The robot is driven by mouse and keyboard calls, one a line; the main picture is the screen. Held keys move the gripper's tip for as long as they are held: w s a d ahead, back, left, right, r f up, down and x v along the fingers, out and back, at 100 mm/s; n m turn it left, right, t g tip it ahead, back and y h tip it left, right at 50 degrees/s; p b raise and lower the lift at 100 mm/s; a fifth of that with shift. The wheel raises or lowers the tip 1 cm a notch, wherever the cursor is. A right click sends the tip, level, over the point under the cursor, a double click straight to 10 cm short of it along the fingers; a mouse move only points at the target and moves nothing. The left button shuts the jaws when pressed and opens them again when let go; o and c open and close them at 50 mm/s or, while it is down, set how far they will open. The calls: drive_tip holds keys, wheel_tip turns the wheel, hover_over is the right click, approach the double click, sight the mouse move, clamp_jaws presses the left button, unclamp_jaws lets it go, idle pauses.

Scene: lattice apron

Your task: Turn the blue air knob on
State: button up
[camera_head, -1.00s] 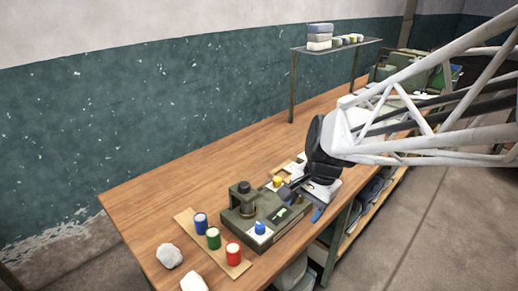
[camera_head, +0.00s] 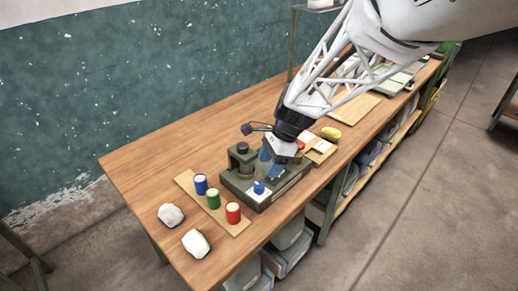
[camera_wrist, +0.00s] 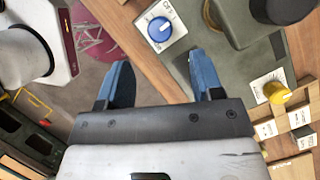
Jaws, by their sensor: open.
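The blue air knob (camera_head: 259,187) sits on a white label plate at the front corner of the olive-green fixture (camera_head: 290,187). The knob also shows in the wrist view (camera_wrist: 159,29), near the top centre, with partly cut-off lettering beside it. The direction it is turned to is hard to read. My gripper (camera_head: 272,161) is over the fixture, to the upper right of the knob. In the wrist view my gripper (camera_wrist: 158,66) has its two blue fingers spread apart with nothing between them. The knob lies beyond the fingertips, not touched.
A dark-topped post (camera_head: 243,160) stands on the fixture. Two whitish lumps lie near the left edge. A yellow knob (camera_wrist: 277,92) shows at right in the wrist view.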

sight(259, 185)
drive_tip(key=shift+f, duration=0.1)
drive_tip(key=shift+x, duration=3.8)
drive_tip(key=c, duration=0.9)
drive_tip(key=shift+n, duration=0.3)
drive_tip(key=shift+a+n+g+h, duration=0.1)
drive_tip(key=shift+n+g+h, duration=0.35)
drive_tip(key=shift+n, duration=0.85)
drive_tip(key=shift+n+g+h, duration=0.25)
drive_tip(key=shift+n+g, duration=0.3)
drive_tip(key=shift+n, duration=0.75)
